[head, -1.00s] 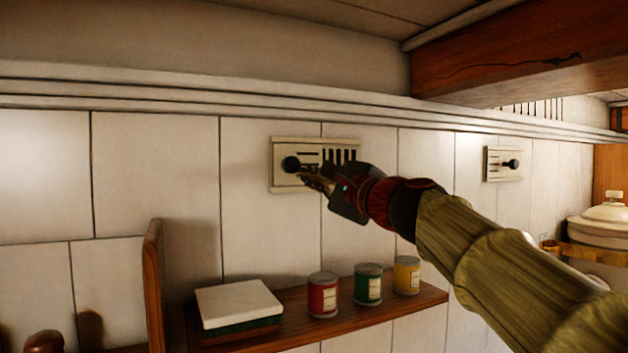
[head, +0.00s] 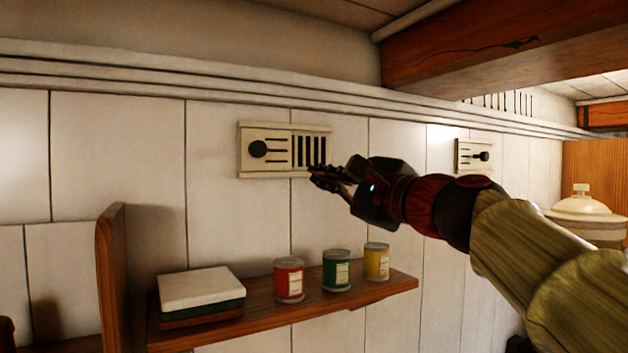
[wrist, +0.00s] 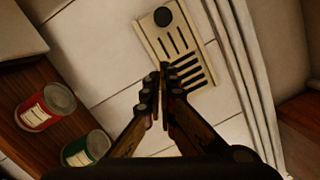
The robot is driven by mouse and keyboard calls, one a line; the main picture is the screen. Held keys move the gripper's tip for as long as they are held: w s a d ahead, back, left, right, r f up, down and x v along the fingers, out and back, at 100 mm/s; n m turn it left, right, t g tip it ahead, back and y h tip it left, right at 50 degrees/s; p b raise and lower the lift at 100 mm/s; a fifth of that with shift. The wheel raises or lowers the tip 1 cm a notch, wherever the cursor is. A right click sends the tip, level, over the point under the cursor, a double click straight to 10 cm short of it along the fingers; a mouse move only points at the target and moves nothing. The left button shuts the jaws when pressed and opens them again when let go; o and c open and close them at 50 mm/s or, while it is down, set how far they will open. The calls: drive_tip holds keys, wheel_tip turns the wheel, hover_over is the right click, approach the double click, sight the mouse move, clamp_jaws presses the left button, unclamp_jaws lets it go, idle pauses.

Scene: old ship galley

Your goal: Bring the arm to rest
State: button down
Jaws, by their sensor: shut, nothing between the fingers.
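My gripper (head: 328,180) is at the end of my raised arm, in front of the tiled wall in the head view. Its fingers are together with nothing between them; they also show in the wrist view (wrist: 160,88). A cream vent plate (head: 284,150) with a round black knob (head: 258,149) and dark slots is on the wall, up and left of the fingertips. The fingertips overlap the plate's lower right corner in the picture. I cannot tell how far they are from it. In the wrist view the plate (wrist: 183,42) lies beyond the fingertips, its knob (wrist: 163,17) at the top.
A wooden shelf (head: 395,287) below holds a red can (head: 289,281), a green can (head: 336,271), a yellow can (head: 376,262) and a white-topped box (head: 201,290). A second vent plate (head: 466,156) is further right. A wooden beam (head: 490,62) hangs overhead. A lidded pot (head: 583,207) stands right.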

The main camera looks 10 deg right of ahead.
drive_tip(key=shift+d, duration=0.15)
drive_tip(key=shift+f, duration=0.15)
drive_tip(key=s+f+n+g+b, duration=0.1)
drive_tip(key=f, duration=0.4)
drive_tip(key=s+a+f+n+g+b, duration=0.1)
drive_tip(key=f+n, duration=0.1)
drive_tip(key=f, duration=0.2)
drive_tip(key=s+a+f+n+g+b, duration=0.1)
drive_tip(key=f, duration=0.4)
drive_tip(key=shift+s+a+f+h, duration=0.2)
drive_tip(key=shift+s+f+h, duration=0.1)
drive_tip(key=shift+s, duration=0.05)
drive_tip(key=s+d+f+n+g+h+b, duration=0.2)
drive_tip(key=s+f, duration=0.6)
drive_tip(key=f, duration=0.8)
drive_tip(key=s+d+f+n+g+h+b, duration=0.2)
drive_tip(key=s+f+n, duration=0.5)
drive_tip(key=f, duration=0.9)
drive_tip(key=s+d+f+n+g+h+b, duration=0.3)
drive_tip(key=s+f, duration=0.6)
drive_tip(key=f, duration=0.7)
drive_tip(key=shift+d+f+n+g+b, duration=0.15)
drive_tip(key=shift+d+n+g+b, duration=0.4)
drive_tip(key=shift+n+g, duration=0.55)
